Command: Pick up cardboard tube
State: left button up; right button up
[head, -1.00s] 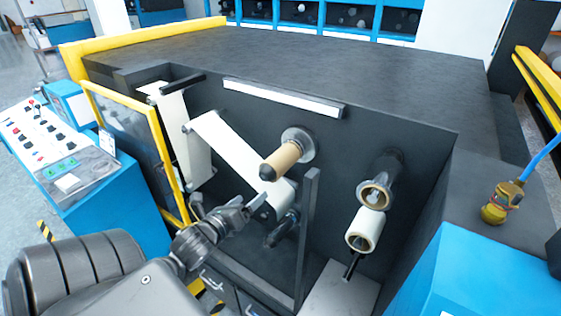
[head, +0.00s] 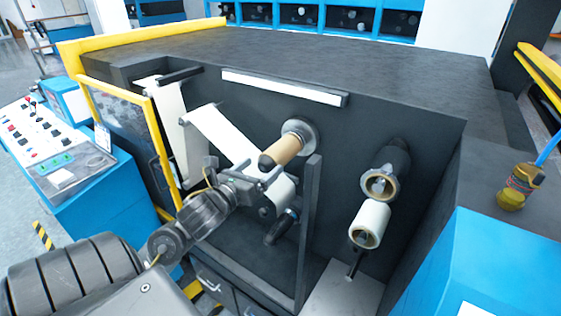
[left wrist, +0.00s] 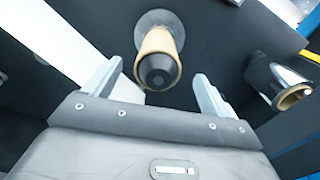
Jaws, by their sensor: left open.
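The cardboard tube (head: 284,150) is tan and sits on a spindle with a dark end, sticking out from the dark machine face. In the left wrist view the tube (left wrist: 158,43) is seen nearly end-on, just beyond and between the fingertips. My left gripper (head: 266,178) is open and empty, just below and in front of the tube in the head view. Its two grey fingers also show in the left wrist view (left wrist: 155,82), apart from each other. My right gripper is not in view.
A white web (head: 222,136) runs down behind my left gripper. A dark upright post (head: 309,235) stands right of the tube. A dark roll (head: 386,172) and a white roll (head: 369,222) are further right. A yellow-framed guard (head: 165,150) stands at left.

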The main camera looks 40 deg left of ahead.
aim_at(270, 159)
pick_arm(q)
jog(key=shift+r, duration=0.15)
jog(key=w+p, duration=0.2)
jog(key=w, duration=0.1)
jog(key=w+p, duration=0.1)
jog(key=shift+w+a, duration=0.35)
jog(key=shift+a, duration=0.05)
jog(key=shift+w, duration=0.3)
jog(key=shift+s, duration=0.1)
jog(key=c, duration=1.1)
